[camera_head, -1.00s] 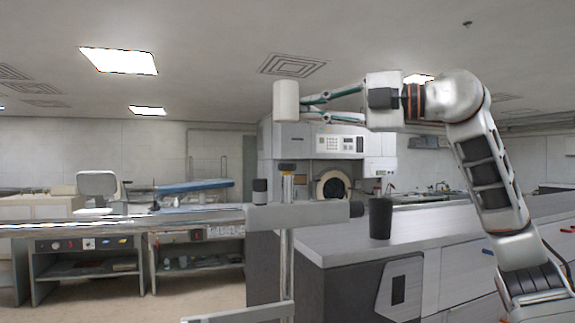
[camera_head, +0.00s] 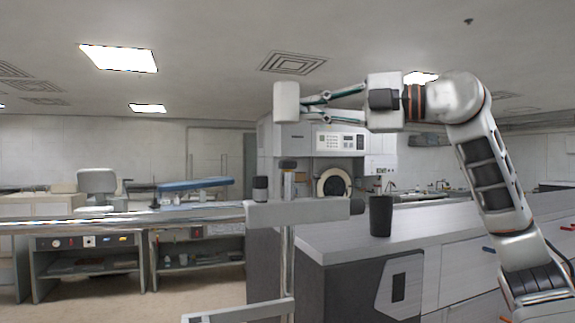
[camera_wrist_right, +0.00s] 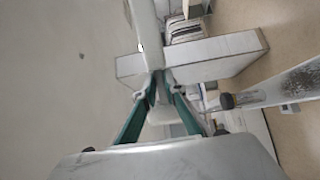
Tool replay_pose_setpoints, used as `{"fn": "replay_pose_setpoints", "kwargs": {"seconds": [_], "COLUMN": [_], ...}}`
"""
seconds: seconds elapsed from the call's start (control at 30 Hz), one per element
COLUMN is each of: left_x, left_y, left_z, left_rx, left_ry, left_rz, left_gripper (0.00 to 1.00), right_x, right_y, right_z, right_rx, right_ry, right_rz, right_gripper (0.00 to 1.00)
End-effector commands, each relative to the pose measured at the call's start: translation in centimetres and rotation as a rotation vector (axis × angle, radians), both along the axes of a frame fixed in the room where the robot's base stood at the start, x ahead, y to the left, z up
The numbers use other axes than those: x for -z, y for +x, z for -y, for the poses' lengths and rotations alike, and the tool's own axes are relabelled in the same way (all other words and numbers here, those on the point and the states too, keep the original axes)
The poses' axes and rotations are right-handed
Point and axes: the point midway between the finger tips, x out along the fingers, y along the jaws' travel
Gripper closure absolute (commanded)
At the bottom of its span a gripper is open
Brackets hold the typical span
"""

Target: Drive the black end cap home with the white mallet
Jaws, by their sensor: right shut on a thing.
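My right gripper (camera_head: 308,106) reaches in from the right with its teal fingers shut on the white mallet (camera_head: 286,102). The mallet's pale cylindrical head stands upright in the air, above the grey bracket (camera_head: 310,213). In the right wrist view the white mallet (camera_wrist_right: 146,30) rises from between the fingertips (camera_wrist_right: 160,78). A black round piece, seemingly the end cap (camera_head: 357,207), sits at the bracket's right end, below and to the right of the mallet head and apart from it. A dark round piece (camera_wrist_right: 227,101) also shows at a tube's end in the wrist view. My left gripper is not in view.
A long metal roller (camera_head: 120,222) runs left from the bracket. A black cup (camera_head: 380,216) stands on the grey counter (camera_head: 450,220) at the right. A small black-and-grey cylinder (camera_head: 260,189) and a dark-topped post (camera_head: 288,168) stand at the bracket. Air around the mallet is clear.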

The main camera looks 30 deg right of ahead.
Motion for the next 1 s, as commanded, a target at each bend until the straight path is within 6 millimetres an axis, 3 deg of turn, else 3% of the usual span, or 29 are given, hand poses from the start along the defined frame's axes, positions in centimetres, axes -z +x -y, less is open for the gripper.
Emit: {"fn": "replay_pose_setpoints", "kwargs": {"seconds": [0.03, 0.8, 1.0], "left_x": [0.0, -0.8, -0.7], "left_y": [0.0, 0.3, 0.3], "left_z": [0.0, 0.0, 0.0], "left_rx": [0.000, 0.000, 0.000], "left_ry": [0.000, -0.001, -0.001], "left_rz": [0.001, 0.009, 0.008], "left_gripper": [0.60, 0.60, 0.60], "right_x": [-1.2, -0.7, 2.4], "right_y": [-0.2, -0.1, 0.0], "right_z": [-0.1, 0.0, 0.1], "right_rx": [-0.002, 0.001, 0.004], "right_ry": [0.003, 0.000, -0.002], "right_rz": [0.007, 0.002, -0.002], "right_gripper": [1.00, 1.00, 1.00]}}
